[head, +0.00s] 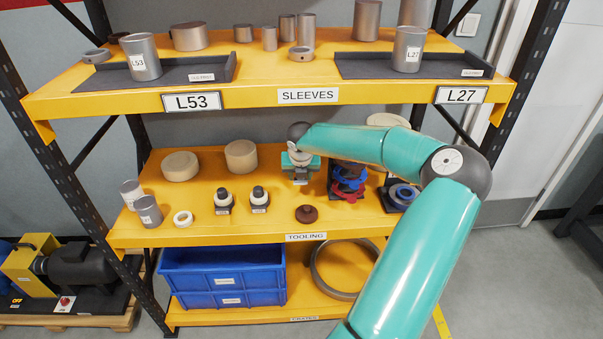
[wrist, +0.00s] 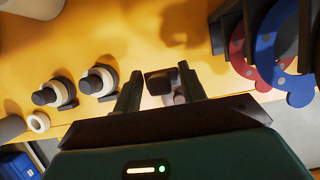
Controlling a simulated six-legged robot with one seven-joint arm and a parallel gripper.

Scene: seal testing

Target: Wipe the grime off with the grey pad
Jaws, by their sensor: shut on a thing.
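My gripper (head: 301,172) hangs low over the middle yellow shelf, right of two knobbed parts. In the wrist view my gripper (wrist: 160,92) has its two fingers on either side of a small dark block (wrist: 158,81), which looks like the grey pad. Its underside is hidden, so I cannot tell whether it touches the shelf. A faint reddish-brown patch (wrist: 172,40) shows on the shelf just beyond the fingertips; it looks like grime, among shadows. In the head view my gripper hides this spot.
Two black-and-white knobbed parts (head: 222,201) and a white ring (head: 182,218) stand left. A dark red knob (head: 306,214) sits near the front edge. A rack of red and blue rings (head: 347,180) stands close right. The upper shelf (head: 260,88) overhangs.

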